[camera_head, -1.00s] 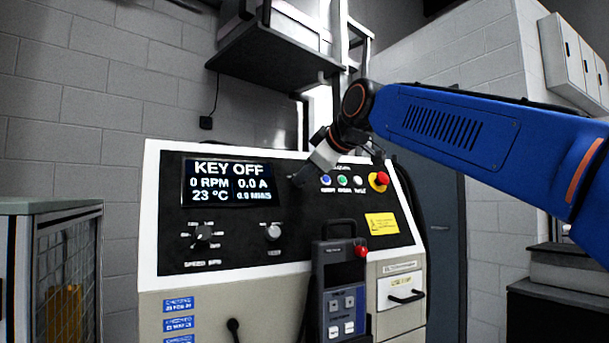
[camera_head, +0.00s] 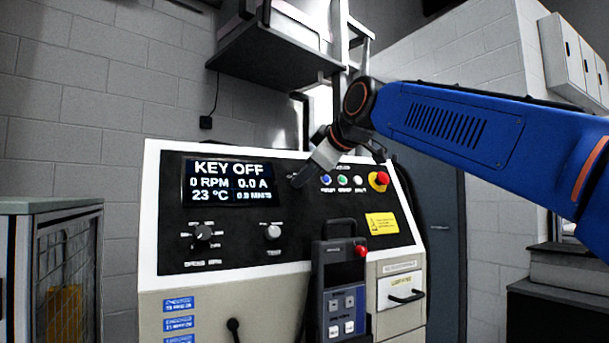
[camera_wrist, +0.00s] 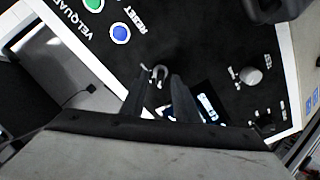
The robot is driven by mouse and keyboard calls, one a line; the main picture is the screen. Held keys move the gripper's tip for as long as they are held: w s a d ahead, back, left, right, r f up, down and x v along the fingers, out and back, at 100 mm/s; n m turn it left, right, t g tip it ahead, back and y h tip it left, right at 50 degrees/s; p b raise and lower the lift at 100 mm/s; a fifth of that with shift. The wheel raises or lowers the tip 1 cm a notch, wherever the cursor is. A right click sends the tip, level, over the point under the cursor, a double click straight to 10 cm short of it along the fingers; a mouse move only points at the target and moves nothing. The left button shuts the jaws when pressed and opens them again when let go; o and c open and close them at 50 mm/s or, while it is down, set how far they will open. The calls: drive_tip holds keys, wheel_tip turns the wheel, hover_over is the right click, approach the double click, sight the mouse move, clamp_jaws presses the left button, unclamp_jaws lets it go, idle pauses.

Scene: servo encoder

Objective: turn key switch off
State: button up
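The control panel's display (camera_head: 228,182) reads KEY OFF, 0 RPM and 0.0 A. My gripper (camera_head: 298,179) is close in front of the panel, right of the display and left of the coloured buttons. In the wrist view my gripper (camera_wrist: 162,80) shows two dark fingers with a gap between them. A small pale curved piece, seemingly the key switch (camera_wrist: 160,71), shows at the fingertips. I cannot tell whether the fingers touch it. In the head view my gripper hides the key switch.
Blue, green and white buttons and a red emergency stop (camera_head: 379,179) sit right of my gripper. Two knobs (camera_head: 273,231) (camera_head: 204,232) are below the display. A handheld pendant (camera_head: 341,287) stands in front of the panel. A shelf (camera_head: 275,55) hangs above.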

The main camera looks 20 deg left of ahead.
drive_tip(key=v, duration=1.7)
drive_tip(key=shift+a, duration=0.1)
drive_tip(key=d+f+m+h, duration=0.6)
drive_tip(key=d+f+m, duration=0.3)
drive_tip(key=d+f, duration=1.65)
drive_tip(key=s+d+f+m+g+h, duration=0.1)
drive_tip(key=s+d+f+m, duration=0.2)
drive_tip(key=f, duration=0.9)
drive_tip(key=s+d+f+m+g+h, duration=0.1)
drive_tip(key=s+d+f+m, duration=0.3)
drive_tip(key=s+d+f, duration=0.4)
drive_tip(key=s+d+f+m+g+h, duration=0.1)
drive_tip(key=s+d+f, duration=0.5)
drive_tip(key=f, duration=1)
drive_tip(key=s+m+h, duration=0.1)
drive_tip(key=s+m, duration=0.1)
drive_tip(key=shift+s+d+f+h, duration=0.25)
drive_tip(key=shift+s+f+h, duration=0.05)
drive_tip(key=shift+s+f, duration=0.1)
drive_tip(key=shift+o, duration=0.6)
